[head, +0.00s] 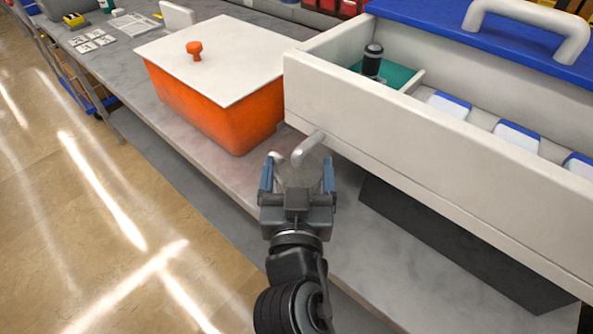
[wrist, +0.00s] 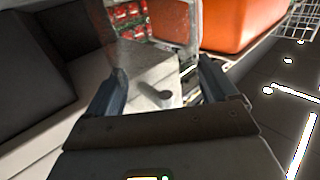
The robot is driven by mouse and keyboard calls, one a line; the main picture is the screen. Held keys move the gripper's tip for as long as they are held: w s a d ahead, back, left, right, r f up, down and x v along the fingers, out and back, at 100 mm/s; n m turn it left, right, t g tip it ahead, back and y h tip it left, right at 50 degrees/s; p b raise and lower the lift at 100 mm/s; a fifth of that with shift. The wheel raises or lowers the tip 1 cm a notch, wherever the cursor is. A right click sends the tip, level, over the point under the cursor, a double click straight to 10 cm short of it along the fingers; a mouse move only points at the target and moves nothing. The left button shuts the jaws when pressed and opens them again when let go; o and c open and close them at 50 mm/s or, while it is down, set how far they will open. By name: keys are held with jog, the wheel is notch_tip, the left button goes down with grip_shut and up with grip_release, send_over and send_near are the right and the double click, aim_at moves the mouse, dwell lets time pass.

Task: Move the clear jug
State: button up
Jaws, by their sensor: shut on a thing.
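The clear jug (head: 296,174) is see-through and hard to make out between the fingers of my gripper (head: 297,177) in the head view. My gripper is shut on it, with one blue-grey finger on each side. In the wrist view the clear jug (wrist: 158,66) shows as a faint see-through shape between the fingers of my gripper (wrist: 160,88). Its full outline, and whether it touches the counter below, I cannot tell.
An orange bin (head: 225,115) with a white lid (head: 215,58) stands behind left. The grey counter (head: 365,265) has bare room at front.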

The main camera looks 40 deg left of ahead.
jog(key=shift+s, duration=0.2)
jog(key=o, duration=1)
jog(key=shift+c, duration=0.2)
jog(key=b+v, duration=0.1)
jog(key=v, duration=0.5)
jog(key=shift+s+d+f, duration=0.1)
jog(key=shift+s+d, duration=0.05)
jog(key=shift+s, duration=0.1)
jog(key=shift+s+d, duration=0.4)
jog(key=shift+s, duration=0.1)
